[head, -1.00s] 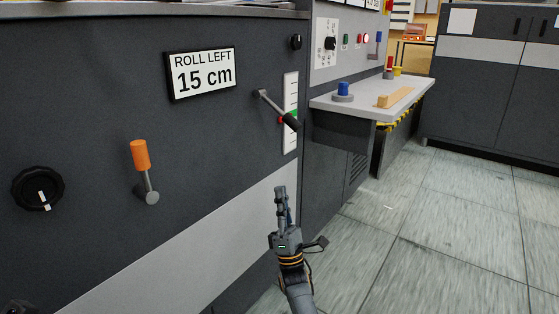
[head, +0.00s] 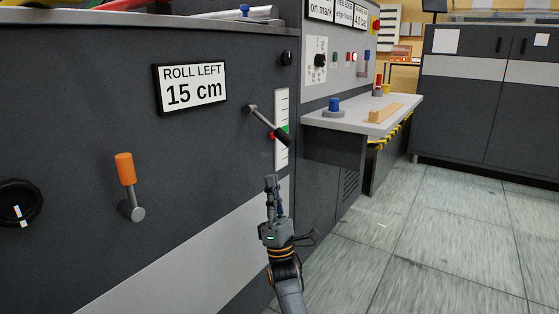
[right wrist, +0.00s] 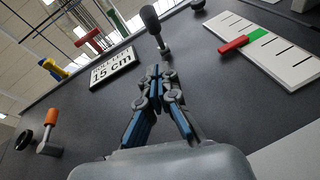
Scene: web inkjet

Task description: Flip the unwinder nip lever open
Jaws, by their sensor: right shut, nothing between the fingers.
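Two levers sit on the dark machine panel, and no readable label says which is the nip lever. One has an orange grip (head: 124,168) pointing up from a grey pivot; it also shows at the left of the right wrist view (right wrist: 51,116). The other has a black grip (head: 283,135) on a metal rod, slanting down to the right from its pivot; its grip shows at the top of the right wrist view (right wrist: 150,18). My right gripper (head: 271,181) is shut and empty, just below the black grip and apart from it. My left gripper is not in view.
A white scale (head: 281,158) with green and red marks stands beside the black-gripped lever. A sign (head: 190,87) reads "ROLL LEFT 15 cm". A black knob (head: 18,203) is at far left. A grey shelf (head: 350,123) juts out at right. Floor at right is clear.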

